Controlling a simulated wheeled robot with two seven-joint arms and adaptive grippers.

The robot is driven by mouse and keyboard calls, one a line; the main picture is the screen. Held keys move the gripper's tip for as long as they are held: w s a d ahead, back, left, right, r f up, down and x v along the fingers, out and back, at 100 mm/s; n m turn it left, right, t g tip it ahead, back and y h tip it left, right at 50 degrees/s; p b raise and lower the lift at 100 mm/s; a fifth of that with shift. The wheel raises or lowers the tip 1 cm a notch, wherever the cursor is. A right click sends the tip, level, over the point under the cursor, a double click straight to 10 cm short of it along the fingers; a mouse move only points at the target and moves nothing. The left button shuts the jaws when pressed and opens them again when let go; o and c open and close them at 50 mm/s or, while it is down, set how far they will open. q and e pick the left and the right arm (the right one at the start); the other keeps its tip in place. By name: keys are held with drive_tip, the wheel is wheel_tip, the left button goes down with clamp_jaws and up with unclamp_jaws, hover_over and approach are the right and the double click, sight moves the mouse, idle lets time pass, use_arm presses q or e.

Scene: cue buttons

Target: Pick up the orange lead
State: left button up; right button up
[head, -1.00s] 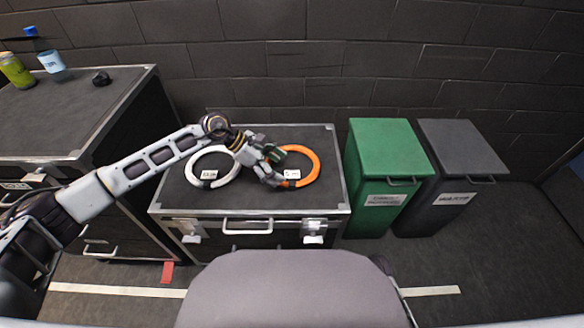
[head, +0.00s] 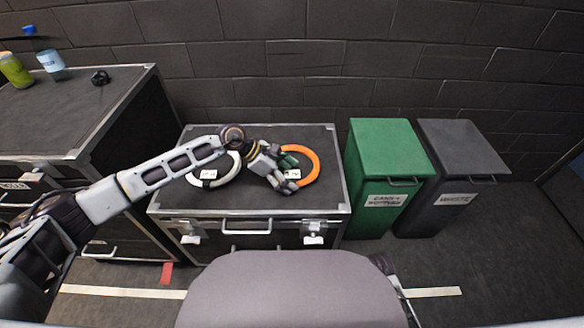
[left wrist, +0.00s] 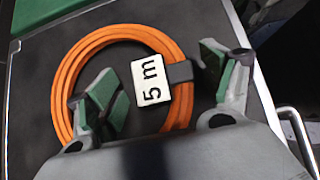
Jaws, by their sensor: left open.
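The orange lead (head: 314,160) lies coiled in a ring on the right part of the black case lid. In the left wrist view the orange lead (left wrist: 65,85) has a white tag (left wrist: 151,80) reading "5 m" and a dark strap. My left gripper (head: 290,172) is over the left part of the coil and hides that part in the head view. Its green-padded fingers (left wrist: 160,88) are open, with the tag and the coil's near side between them in the picture. Whether the fingers touch the lead I cannot tell. My right gripper is not in view.
A white coiled lead (head: 229,172) lies left on the black case (head: 255,207), partly behind my arm. A green bin (head: 385,155) and a dark grey bin (head: 455,150) stand right of it. A taller case (head: 60,115) at the left carries bottles.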

use_arm(q)
drive_tip(key=shift+c, duration=0.5)
drive_tip(key=shift+r, duration=0.1)
drive_tip(key=c, duration=1.5)
